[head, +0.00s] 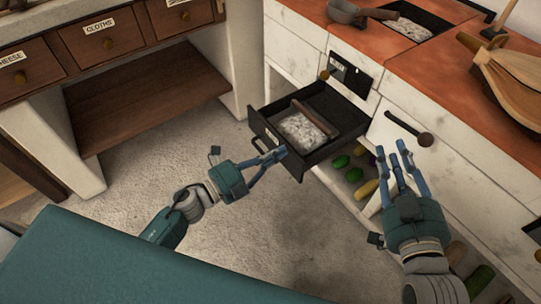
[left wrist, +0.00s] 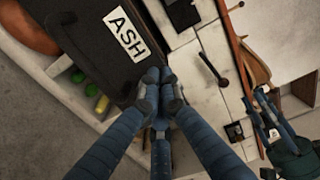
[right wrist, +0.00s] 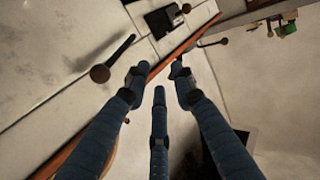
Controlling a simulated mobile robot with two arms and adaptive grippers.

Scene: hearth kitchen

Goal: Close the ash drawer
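The ash drawer (head: 319,158) is a dark metal drawer pulled out of the white stove front, with pale ash and a brown bar inside. Its dark front faces left in the head view. In the left wrist view the front (left wrist: 92,40) carries a white "ASH" label. My left gripper (head: 280,154) is at the near corner of the drawer front, fingertips together with nothing visible between them; I cannot tell whether they touch it. My right gripper (head: 392,148) is open and empty, right of the drawer and in front of the stove; its fingers show apart in the right wrist view (right wrist: 157,72).
Vegetables (head: 354,174) lie on a shelf below the drawer. A dark-knobbed handle (head: 424,139) sticks out of the white front near my right gripper. A pan (head: 344,12) and bellows (head: 505,72) are on the orange top. The floor (head: 200,140) left of the drawer is clear.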

